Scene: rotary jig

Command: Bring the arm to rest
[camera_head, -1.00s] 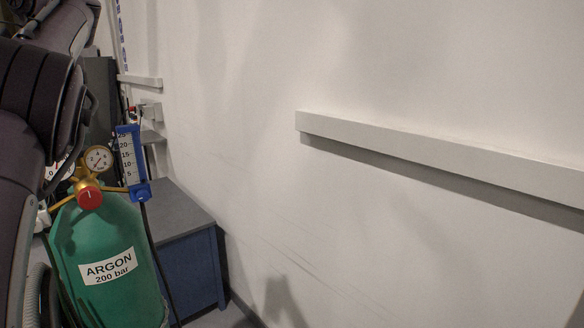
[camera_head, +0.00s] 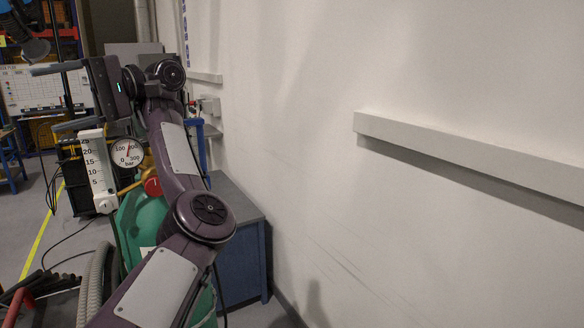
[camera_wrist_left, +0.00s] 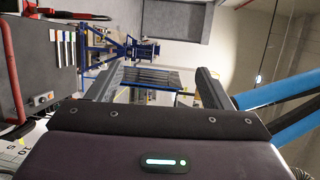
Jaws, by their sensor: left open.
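My left arm (camera_head: 183,160) rises from the bottom of the head view, bends at a round joint, and reaches up and away in front of a green gas cylinder. My left gripper (camera_head: 48,98) is at the upper left, pointing left, with its two dark fingers spread apart and nothing between them. In the left wrist view the left gripper (camera_wrist_left: 158,80) also shows open and empty, with the room beyond it. My right gripper is not in view.
The green cylinder (camera_head: 147,215), a pressure gauge (camera_head: 128,153) and a white flow scale (camera_head: 97,170) are close by the arm. A blue-sided cabinet (camera_head: 240,260) stands against the white wall (camera_head: 420,60). A wall rail (camera_head: 450,148) runs at right. Hoses (camera_head: 95,285) lie lower left.

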